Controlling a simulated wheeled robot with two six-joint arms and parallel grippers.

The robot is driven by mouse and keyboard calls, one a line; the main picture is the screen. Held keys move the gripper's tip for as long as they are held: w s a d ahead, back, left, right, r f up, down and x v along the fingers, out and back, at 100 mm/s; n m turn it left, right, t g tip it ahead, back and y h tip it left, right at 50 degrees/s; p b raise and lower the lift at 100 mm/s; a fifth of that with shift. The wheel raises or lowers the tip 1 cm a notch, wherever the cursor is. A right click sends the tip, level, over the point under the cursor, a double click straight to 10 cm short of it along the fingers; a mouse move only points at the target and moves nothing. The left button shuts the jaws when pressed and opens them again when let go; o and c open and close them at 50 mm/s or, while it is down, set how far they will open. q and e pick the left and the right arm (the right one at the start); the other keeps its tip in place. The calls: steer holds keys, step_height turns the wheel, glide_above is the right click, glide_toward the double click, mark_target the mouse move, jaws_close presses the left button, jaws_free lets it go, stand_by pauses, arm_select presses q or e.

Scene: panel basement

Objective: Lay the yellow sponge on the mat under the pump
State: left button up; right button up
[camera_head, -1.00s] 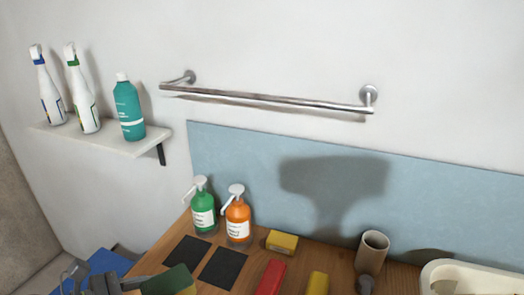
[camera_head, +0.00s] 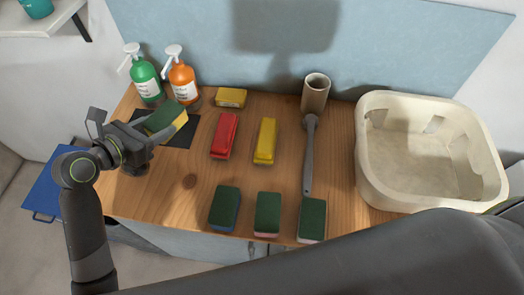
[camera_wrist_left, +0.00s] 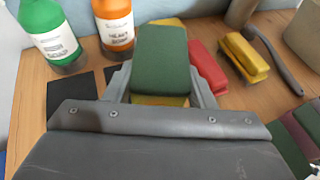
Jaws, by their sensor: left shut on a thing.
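My left gripper (camera_head: 142,140) is shut on the yellow sponge (camera_head: 168,119), which has a dark green top face. In the left wrist view the sponge (camera_wrist_left: 160,60) sits between the fingers, green face up. It appears over the black mats; whether it touches one, I cannot tell. The right black mat (camera_head: 184,138) shows beyond the sponge's right side; the left mat (camera_wrist_left: 70,92) is partly hidden by the gripper. The green pump bottle (camera_head: 145,82) and orange pump bottle (camera_head: 182,80) stand upright behind the mats. My right gripper is not in view.
Three green-topped sponges (camera_head: 267,213) lie at the front edge. A cream basin (camera_head: 372,170) is at right.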

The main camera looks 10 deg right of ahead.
mark_target(170, 121)
arm_select(q)
steer(key=shift+w+d+f, duration=0.1)
steer(key=shift+w+d, duration=0.25)
steer(key=shift+d, duration=0.5)
steer(key=shift+w+d+f, duration=0.1)
steer(key=shift+w+d, duration=0.25)
steer(key=shift+d, duration=0.5)
step_height(170, 121, down, 10)
steer(key=shift+r, duration=0.25)
steer(key=shift+f, duration=0.2)
steer(key=shift+f, duration=0.15)
steer(key=o, duration=1)
